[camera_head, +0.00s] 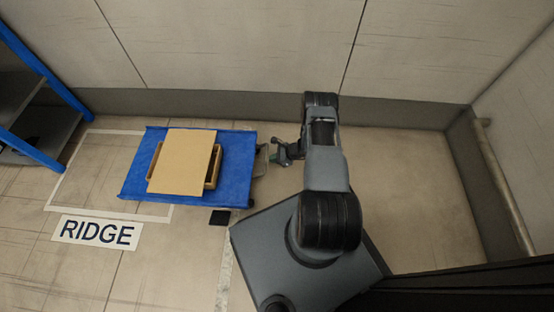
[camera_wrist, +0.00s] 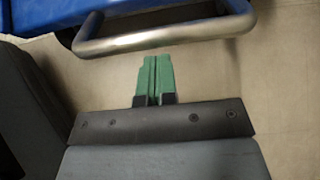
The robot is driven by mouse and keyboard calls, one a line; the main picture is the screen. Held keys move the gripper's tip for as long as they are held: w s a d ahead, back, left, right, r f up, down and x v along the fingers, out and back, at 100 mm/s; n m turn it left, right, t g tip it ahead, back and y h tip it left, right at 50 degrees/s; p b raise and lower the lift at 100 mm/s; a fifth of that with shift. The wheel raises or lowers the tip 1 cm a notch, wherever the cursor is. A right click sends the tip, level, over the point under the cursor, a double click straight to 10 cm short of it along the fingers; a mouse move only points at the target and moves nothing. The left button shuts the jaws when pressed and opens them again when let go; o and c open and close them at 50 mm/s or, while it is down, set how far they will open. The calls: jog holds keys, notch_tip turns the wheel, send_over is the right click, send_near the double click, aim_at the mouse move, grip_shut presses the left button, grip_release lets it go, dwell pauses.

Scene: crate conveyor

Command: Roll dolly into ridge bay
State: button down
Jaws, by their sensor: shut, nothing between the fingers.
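The blue dolly (camera_head: 235,165) carries a wooden crate (camera_head: 214,168) with a flat tan board (camera_head: 180,162) over it. The dolly lies partly inside the white floor outline of the ridge bay (camera_head: 62,189), with its right part outside the outline. Its metal handle (camera_head: 262,160) sticks out on the right; in the wrist view the handle bar (camera_wrist: 165,37) crosses the top. My gripper (camera_head: 277,155) is at the right of the handle. In the wrist view its green fingertips (camera_wrist: 154,75) are shut together and empty, a little short of the bar.
A floor sign reading RIDGE (camera_head: 97,233) lies in front of the bay. A blue-framed shelf (camera_head: 35,125) stands at the left. A wall with a grey base strip (camera_head: 220,106) runs behind the dolly. A pipe (camera_head: 505,185) runs along the right wall. A dark square (camera_head: 219,217) lies on the floor.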

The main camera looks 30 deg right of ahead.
jog(key=shift+w+a, duration=0.4)
jog(key=shift+a, duration=0.3)
jog(key=shift+w+a, duration=0.4)
jog(key=shift+a, duration=0.3)
